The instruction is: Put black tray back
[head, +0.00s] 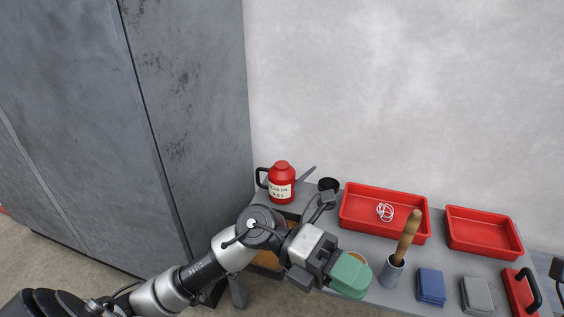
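I see no black tray in the head view. My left gripper (334,275) reaches over the front left of the grey table (448,270). A rounded green piece (351,276) is at its fingers, above or against the table's front edge. I cannot tell whether the fingers are shut on it, because the hand hides the contact. A dark part at the right edge may belong to my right arm; its fingers are out of the picture.
A red oil can (281,184) and black cup (328,184) stand at the back left. Red trays (350,222) (483,249) line the back. A wooden-handled tool (408,236) stands in a grey cup (391,273). Blue (431,286) and grey (477,294) folded stacks lie in front. A grey cabinet (190,110) stands left.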

